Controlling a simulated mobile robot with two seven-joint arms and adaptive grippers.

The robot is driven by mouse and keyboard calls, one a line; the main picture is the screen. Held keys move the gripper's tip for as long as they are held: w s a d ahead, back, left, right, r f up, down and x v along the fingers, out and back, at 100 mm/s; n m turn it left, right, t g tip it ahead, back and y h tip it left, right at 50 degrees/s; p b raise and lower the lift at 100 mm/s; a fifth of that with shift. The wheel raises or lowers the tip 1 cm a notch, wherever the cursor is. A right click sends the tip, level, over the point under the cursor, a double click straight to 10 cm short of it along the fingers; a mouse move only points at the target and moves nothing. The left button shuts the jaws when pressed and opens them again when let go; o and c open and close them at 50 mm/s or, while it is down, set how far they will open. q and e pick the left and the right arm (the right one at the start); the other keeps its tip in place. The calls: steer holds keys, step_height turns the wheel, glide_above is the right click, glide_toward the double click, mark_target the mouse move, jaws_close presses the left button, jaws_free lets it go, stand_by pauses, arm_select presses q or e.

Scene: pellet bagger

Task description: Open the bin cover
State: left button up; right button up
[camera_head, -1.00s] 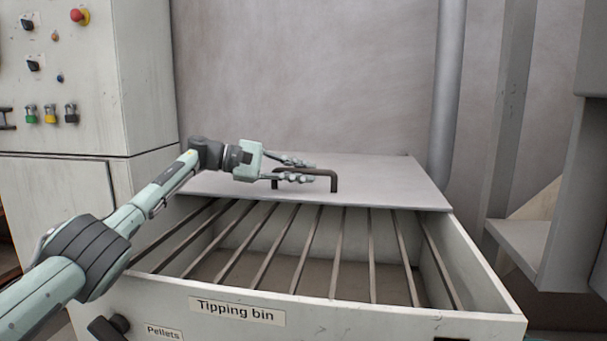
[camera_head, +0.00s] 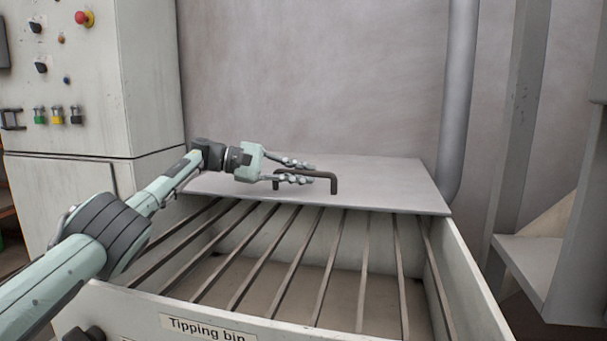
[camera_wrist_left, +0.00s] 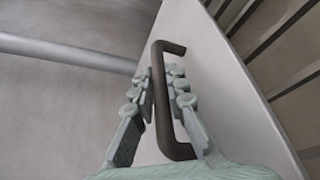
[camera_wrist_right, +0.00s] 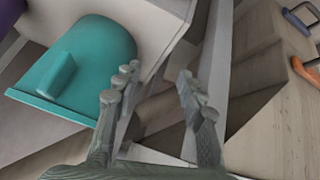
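The bin cover (camera_head: 390,184) is a flat grey panel lying over the back of the tipping bin (camera_head: 470,285). A dark bar handle (camera_head: 334,182) stands on it. My left gripper (camera_head: 312,173) is at the handle. In the left wrist view its fingers (camera_wrist_left: 160,88) are spread on either side of the handle bar (camera_wrist_left: 160,110), with small gaps showing; firm contact cannot be seen. My right gripper (camera_wrist_right: 158,85) is open and empty, away from the cover and outside the head view.
Dark bars span the bin's open front part. A control cabinet (camera_head: 110,90) with buttons stands at the left. A vertical pipe (camera_head: 458,100) and a grey shelf-like part (camera_head: 535,260) are at the right. A teal container (camera_wrist_right: 95,55) shows near my right gripper.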

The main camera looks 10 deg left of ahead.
arm_select(q)
steer(key=o, duration=0.5)
steer(key=shift+c, duration=0.2)
steer(key=shift+v, duration=3.85)
